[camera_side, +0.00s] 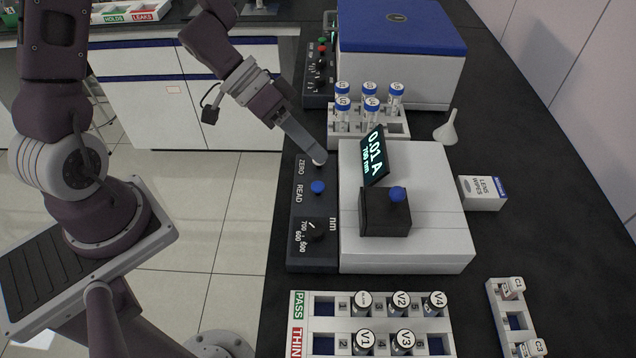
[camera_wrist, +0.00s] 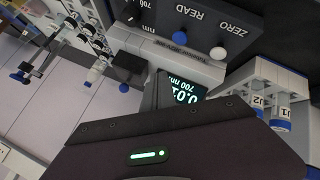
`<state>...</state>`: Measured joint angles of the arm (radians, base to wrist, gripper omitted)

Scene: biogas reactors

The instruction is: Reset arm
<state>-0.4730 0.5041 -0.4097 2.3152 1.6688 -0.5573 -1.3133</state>
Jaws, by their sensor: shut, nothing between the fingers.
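My gripper (camera_side: 317,157) is shut and empty, angled down from the upper left in the side view. Its tip is at the white ZERO button on the dark control panel (camera_side: 297,256); I cannot tell whether it touches or presses it. The blue READ button (camera_side: 318,187) is just below, with the nm knob (camera_side: 317,231) further down. The white spectrophotometer (camera_side: 436,190) stands to the right; its display (camera_side: 374,158) reads 0.01 A, 700 nm.
A tube rack (camera_side: 405,130) with blue-capped vials stands behind the spectrophotometer, near a blue-lidded box (camera_side: 405,60). A funnel (camera_side: 446,128) and wipes box (camera_side: 483,193) are at the right. A PASS/THIN rack (camera_side: 435,325) with several vials and a small C rack (camera_side: 503,315) are in front.

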